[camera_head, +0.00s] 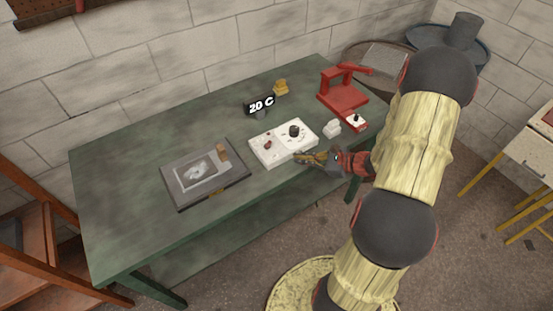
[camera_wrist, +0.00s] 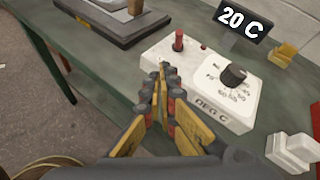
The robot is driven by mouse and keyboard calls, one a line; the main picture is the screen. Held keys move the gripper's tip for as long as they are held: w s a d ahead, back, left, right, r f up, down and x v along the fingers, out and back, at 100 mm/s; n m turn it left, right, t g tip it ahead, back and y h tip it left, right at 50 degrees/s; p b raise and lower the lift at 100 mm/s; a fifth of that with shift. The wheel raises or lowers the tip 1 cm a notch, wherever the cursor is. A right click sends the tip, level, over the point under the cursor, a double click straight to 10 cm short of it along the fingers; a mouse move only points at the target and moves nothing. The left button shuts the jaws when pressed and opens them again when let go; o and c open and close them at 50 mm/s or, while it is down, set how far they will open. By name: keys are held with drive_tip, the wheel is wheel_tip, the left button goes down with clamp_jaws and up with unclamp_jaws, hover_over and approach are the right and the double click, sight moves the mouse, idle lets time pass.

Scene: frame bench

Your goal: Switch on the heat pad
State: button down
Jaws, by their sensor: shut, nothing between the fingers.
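A white control box (camera_head: 264,156) lies on the green bench, and in the wrist view the box (camera_wrist: 206,98) is marked "DEG C". It carries a black dial (camera_wrist: 233,76) with numbers around it and a red switch (camera_wrist: 179,41) at its far left. A black sign (camera_wrist: 243,20) behind it reads "20 C". A flat grey pad with a framed plate (camera_head: 178,193) lies to the left. My gripper (camera_wrist: 161,72) is shut and empty, its tips in front of the box's left end, short of the red switch; I cannot tell whether they touch the box.
A red device (camera_head: 343,97) stands at the back right of the green bench (camera_head: 130,150). A small white block (camera_head: 332,127) and a yellow block (camera_head: 281,87) stand near the control box. The bench's back left is clear.

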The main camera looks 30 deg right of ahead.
drive_tip(key=shift+w+d+r+m+t+h, duration=0.4)
drive_tip(key=shift+w+d+r+t, duration=0.2)
drive_tip(key=shift+w+d+r, duration=0.15)
drive_tip(key=shift+f, duration=0.15)
drive_tip(key=b, duration=0.1)
approach(269, 147)
drive_tip(key=x, duration=0.4)
drive_tip(key=shift+w+a+f, duration=0.1)
drive_tip(key=shift+w+f, duration=0.05)
drive_tip(key=shift+f, duration=0.05)
drive_tip(key=shift+r, duration=0.15)
drive_tip(key=shift+r+g+p, duration=0.1)
drive_tip(key=shift+g+p, duration=0.2)
drive_tip(key=shift+p, duration=0.15)
drive_tip(key=shift+w, duration=0.1)
